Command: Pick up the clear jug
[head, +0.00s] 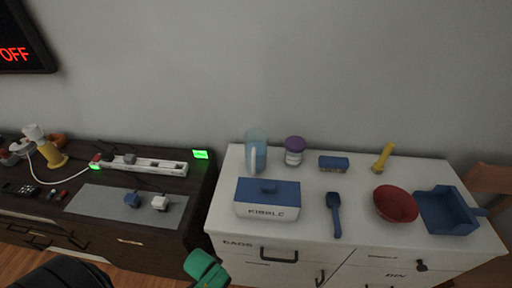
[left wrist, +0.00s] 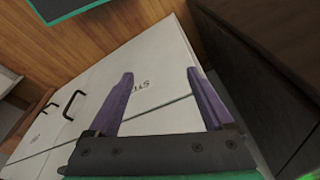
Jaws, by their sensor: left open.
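The clear jug (head: 262,147) is a bluish see-through vessel with a pale handle. It stands upright at the back left of the white cabinet top, behind the kibble box. It does not show in the left wrist view. The green body of my left gripper (head: 205,269) shows low in the head view, in front of the cabinet's left side and well apart from the jug; its fingers are hidden there. In the left wrist view my left gripper (left wrist: 158,95) has its two purple fingers spread, with nothing between them. My right gripper is in neither view.
The blue-lidded KIBBLE box (head: 267,211) stands in front of the jug. A purple-lidded jar (head: 294,158) is close on its right. A blue scoop (head: 334,215), red bowl (head: 395,204) and blue dustpan (head: 447,211) lie further right. A dark cabinet (head: 200,200) adjoins on the left.

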